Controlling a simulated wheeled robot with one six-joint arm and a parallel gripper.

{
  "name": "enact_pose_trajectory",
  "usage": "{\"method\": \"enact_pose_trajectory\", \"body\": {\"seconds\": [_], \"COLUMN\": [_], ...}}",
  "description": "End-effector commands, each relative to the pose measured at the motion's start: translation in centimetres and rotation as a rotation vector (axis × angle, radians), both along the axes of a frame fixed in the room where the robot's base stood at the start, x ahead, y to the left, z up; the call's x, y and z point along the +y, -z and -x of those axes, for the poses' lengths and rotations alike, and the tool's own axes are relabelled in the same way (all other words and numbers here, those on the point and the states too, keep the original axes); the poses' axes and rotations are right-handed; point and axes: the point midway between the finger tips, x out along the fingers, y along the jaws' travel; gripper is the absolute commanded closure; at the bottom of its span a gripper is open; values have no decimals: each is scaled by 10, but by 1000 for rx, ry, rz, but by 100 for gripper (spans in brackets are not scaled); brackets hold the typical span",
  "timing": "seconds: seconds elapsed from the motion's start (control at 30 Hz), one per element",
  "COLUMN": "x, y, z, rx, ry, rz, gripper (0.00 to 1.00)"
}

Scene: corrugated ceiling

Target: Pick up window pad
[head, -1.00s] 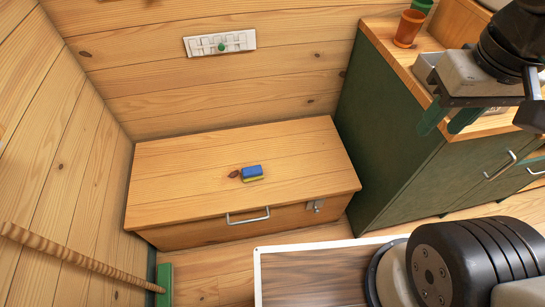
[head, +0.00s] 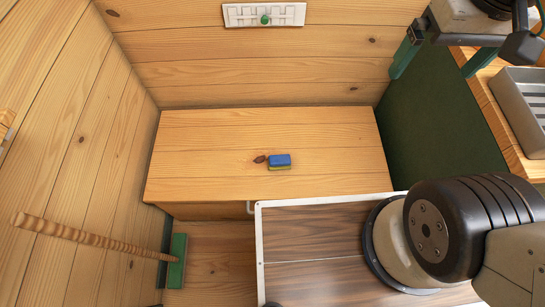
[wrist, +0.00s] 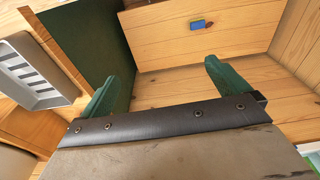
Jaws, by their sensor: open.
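The window pad (head: 280,161), a small block with a blue top and a yellow-green lower layer, lies on top of the wooden chest (head: 200,145), beside a dark wood knot. It also shows near the top of the wrist view (wrist: 197,24). My gripper (head: 441,58) is at the upper right of the head view, well right of the pad and apart from it. In the wrist view its two green fingers (wrist: 160,74) are spread wide with nothing between them.
A green cabinet (head: 440,125) stands right of the chest, with a grey slotted tray (head: 524,105) on its wooden top. A broom with a green head (head: 177,262) leans at the left. A white rack (head: 264,15) hangs on the wall. The chest top around the pad is clear.

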Motion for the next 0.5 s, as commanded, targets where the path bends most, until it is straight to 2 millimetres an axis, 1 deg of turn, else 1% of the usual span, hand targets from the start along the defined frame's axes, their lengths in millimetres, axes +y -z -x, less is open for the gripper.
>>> {"method": "enact_pose_trajectory", "body": {"seconds": [0.03,0.17,0.2,0.27,0.3,0.37,0.4,0.47,0.5], "x": [4,17,22,31,38,48,55,67,75], "y": [6,28,36,51,62,80,93,115,130], "z": [-15,-62,-76,-98,-111,-130,-143,-159,-170], "rx": [14,27,30,35,38,43,46,52,54], "ry": [-4,-6,-6,-7,-6,-8,-8,-10,-10], "rz": [-1,-4,-5,-6,-7,-8,-9,-9,-10], "gripper": [0,0,0,0,0,0,0,0,0]}}
